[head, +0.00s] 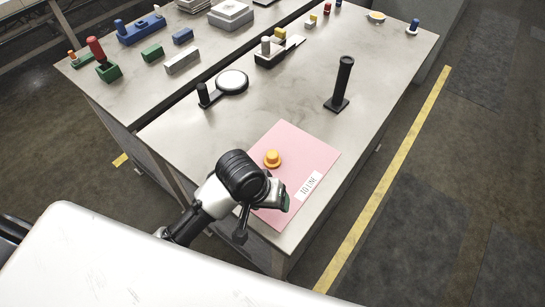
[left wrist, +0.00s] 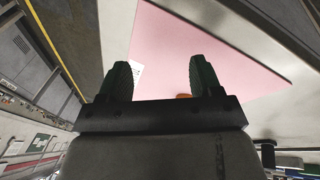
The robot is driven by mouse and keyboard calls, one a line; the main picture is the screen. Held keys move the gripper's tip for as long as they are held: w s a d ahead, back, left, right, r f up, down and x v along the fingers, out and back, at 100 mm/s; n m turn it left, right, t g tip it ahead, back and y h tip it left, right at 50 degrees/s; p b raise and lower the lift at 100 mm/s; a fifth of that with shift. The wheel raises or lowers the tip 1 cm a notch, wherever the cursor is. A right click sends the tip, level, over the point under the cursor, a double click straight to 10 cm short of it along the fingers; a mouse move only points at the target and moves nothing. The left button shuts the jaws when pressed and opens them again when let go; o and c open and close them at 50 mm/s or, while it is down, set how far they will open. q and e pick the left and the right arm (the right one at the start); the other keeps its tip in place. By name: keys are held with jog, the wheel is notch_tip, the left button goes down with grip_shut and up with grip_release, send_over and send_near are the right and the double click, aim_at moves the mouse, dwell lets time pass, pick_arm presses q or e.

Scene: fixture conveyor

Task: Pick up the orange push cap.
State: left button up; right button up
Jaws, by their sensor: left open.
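The orange push cap (head: 272,158) stands on a pink mat (head: 310,151) at the near end of the table, in the head view. My left gripper (head: 286,202) is over the near part of the mat, on the near side of the cap and apart from it. In the left wrist view, the left gripper (left wrist: 160,76) is open, with nothing between its dark fingers. Only a sliver of the orange cap (left wrist: 183,96) shows there, mostly hidden by the gripper body. The pink mat (left wrist: 190,35) lies beyond the fingers. My right gripper is not in view.
A white label (head: 309,185) lies on the mat's right side. A black upright post (head: 342,84) and a round pad with a black knob (head: 231,82) stand farther back. Several blocks and fixtures stand toward the back. The table between post and mat is bare.

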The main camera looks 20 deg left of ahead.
pick_arm(q)
jog(key=w+r+n, duration=0.1)
jog(key=w, duration=0.1)
jog(key=w+r+n+g, duration=0.1)
jog(key=w, duration=0.2)
jog(key=w+n+y, duration=0.1)
jog(key=w, duration=0.2)
jog(key=shift+r+n, duration=0.3)
jog(key=shift+r, duration=0.1)
jog(key=w+a+r+n, duration=0.1)
jog(key=w+n, duration=0.1)
jog(key=w+a+r+n+g+y, duration=0.1)
jog(key=w+a+r+n, duration=0.1)
jog(key=w+a+r+n+y, duration=0.1)
jog(key=w+a+n, duration=0.1)
jog(key=w, duration=0.1)
jog(key=shift+r, duration=0.4)
send_over(272, 153)
jog(key=f, duration=0.2)
jog(key=a+f, duration=0.1)
jog(key=f, duration=0.1)
jog(key=shift+w+f, duration=0.2)
jog(key=f, duration=0.2)
jog(key=f+p, duration=0.1)
jog(key=d+f, duration=0.1)
jog(key=f, duration=0.1)
jog(key=shift+s+f+p, duration=0.1)
jog(key=shift+f+p, duration=0.2)
jog(key=shift+c, duration=0.3)
jog(key=c, duration=1)
